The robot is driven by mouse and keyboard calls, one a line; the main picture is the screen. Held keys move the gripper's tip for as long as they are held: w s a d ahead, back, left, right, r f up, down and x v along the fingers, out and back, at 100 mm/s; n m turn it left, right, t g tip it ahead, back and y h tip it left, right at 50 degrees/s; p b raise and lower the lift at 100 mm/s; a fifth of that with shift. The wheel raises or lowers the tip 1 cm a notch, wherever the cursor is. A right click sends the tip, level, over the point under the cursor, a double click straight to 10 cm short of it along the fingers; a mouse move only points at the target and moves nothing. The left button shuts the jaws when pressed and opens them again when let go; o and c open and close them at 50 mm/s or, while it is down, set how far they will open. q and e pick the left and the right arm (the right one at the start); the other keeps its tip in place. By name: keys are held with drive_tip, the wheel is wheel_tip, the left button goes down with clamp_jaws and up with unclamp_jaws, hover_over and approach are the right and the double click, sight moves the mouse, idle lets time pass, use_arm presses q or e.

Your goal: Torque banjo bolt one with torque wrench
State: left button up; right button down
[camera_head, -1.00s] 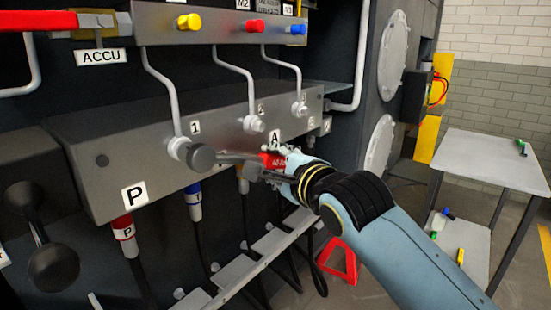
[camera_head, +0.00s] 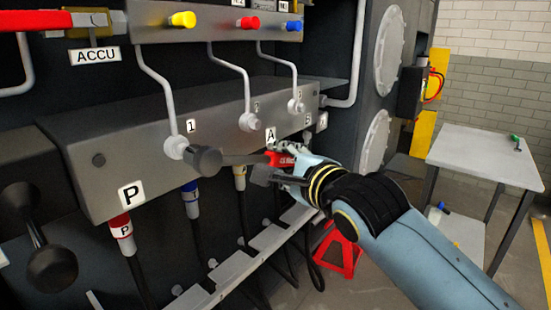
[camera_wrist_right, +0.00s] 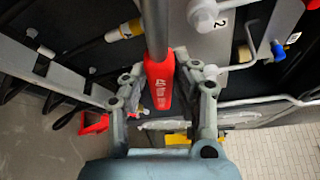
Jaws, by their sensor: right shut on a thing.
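My right gripper (camera_head: 280,168) is shut on the red handle of the torque wrench (camera_head: 281,160). The handle also shows between the fingers in the right wrist view (camera_wrist_right: 160,85), with the grey shaft running up out of the picture. In the head view the wrench lies nearly level, its dark round head (camera_head: 206,160) at the left. Banjo bolt one (camera_head: 176,147) is at the lower end of the pipe by label 1. The wrench head is just right of it and overlaps its edge; I cannot tell whether they touch. My left gripper is out of view.
The grey manifold block (camera_head: 110,165) carries further bolted pipe ends by label 2 (camera_head: 250,122) and beyond. Hoses hang below it. A dark round-ended lever (camera_head: 52,269) sticks out at lower left. A grey table (camera_head: 490,155) and a red stand (camera_head: 341,252) are at the right.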

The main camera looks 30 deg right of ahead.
drive_tip(key=s+d, duration=0.2)
drive_tip(key=s, duration=0.6)
drive_tip(key=shift+d, duration=0.4)
drive_tip(key=shift+r, duration=0.1)
idle(1.0)
